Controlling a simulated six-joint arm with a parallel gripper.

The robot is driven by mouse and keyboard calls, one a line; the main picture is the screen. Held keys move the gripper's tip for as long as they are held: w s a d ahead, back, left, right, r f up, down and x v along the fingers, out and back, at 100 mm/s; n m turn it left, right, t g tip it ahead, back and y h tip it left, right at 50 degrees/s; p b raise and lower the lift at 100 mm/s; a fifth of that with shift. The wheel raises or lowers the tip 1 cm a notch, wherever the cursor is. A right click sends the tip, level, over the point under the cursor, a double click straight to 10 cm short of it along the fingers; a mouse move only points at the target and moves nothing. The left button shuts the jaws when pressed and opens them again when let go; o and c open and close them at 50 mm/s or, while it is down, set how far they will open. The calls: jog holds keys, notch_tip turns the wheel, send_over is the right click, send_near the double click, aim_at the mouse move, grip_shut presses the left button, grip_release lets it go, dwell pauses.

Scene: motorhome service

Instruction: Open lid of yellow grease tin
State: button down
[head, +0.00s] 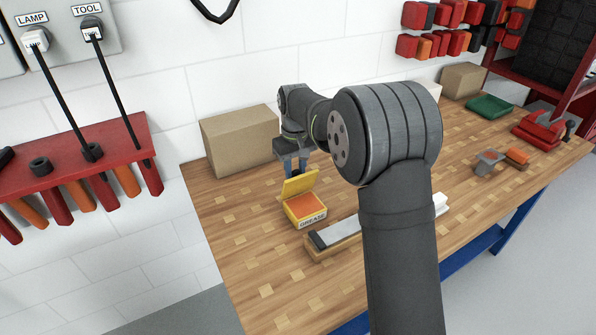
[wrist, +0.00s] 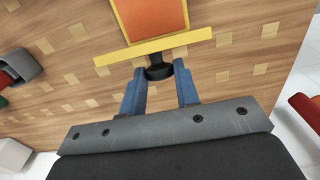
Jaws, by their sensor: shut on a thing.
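The yellow grease tin (head: 304,213) stands on the wooden bench, with "GREASE" on its front and orange grease inside. Its yellow lid (head: 299,184) is raised and tilted up at the back edge of the tin. In the wrist view the lid (wrist: 150,47) shows edge-on, with the orange grease (wrist: 152,17) beyond it. My gripper (wrist: 160,72) is shut on the dark knob (wrist: 159,72) of the lid, between its blue fingers. In the head view my gripper (head: 296,172) is just behind the lid, partly hidden by it.
A cardboard box (head: 240,140) stands behind the tin at the back left. A long block with a grey top (head: 335,235) lies in front of the tin, partly hidden by my arm. A grey cup (head: 488,162) and green tray (head: 489,107) are at the right. The bench's front left is clear.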

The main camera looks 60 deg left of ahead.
jog(key=shift+a+f, duration=0.2)
jog(key=shift+a, duration=0.55)
jog(key=shift+a+f, duration=0.15)
jog(key=shift+a, duration=0.55)
jog(key=c, duration=1.1)
grip_release()
notch_tip(320, 180, up, 17)
jog(key=shift+r, duration=0.15)
notch_tip(320, 180, down, 18)
jog(key=shift+r, duration=0.25)
